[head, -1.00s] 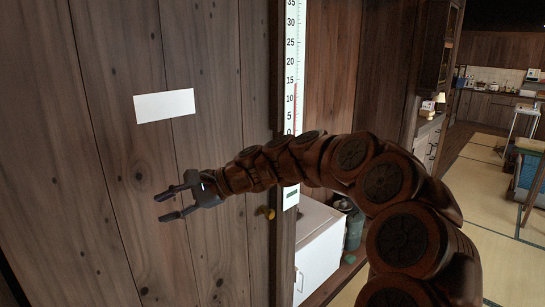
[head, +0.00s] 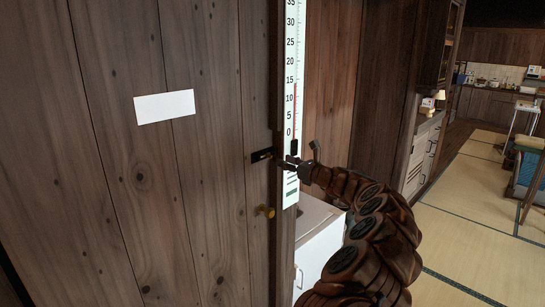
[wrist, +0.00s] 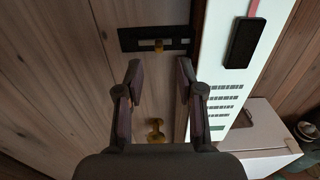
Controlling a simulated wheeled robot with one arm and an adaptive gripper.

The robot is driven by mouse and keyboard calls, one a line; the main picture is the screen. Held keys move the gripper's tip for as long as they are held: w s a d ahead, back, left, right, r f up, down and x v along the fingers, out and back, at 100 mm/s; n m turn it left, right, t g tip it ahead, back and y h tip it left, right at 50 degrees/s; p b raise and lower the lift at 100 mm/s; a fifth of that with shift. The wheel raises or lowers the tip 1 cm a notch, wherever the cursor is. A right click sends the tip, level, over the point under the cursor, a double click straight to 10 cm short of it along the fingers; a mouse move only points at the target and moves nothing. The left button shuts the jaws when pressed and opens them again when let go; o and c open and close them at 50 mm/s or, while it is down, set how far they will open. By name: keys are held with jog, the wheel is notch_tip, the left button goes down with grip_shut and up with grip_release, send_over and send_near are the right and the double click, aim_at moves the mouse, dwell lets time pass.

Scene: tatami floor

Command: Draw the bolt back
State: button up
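The bolt is a dark plate (head: 261,155) on the edge of the plank door (head: 215,200). The fingers do not appear to touch the knob.
A brass door knob (head: 265,211) sits below the bolt. A white thermometer strip (head: 291,70) runs down the post beside the door. A white cabinet (head: 318,250) stands at lower right. A blank white card (head: 165,106) is on the door. Tatami floor (head: 465,220) is open at right.

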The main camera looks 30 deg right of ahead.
aim_at(270, 155)
jog(key=p+x, duration=0.2)
jog(key=x, duration=0.5)
dwell(0.3)
jog(key=shift+a, duration=0.1)
grip_shut()
dwell(0.6)
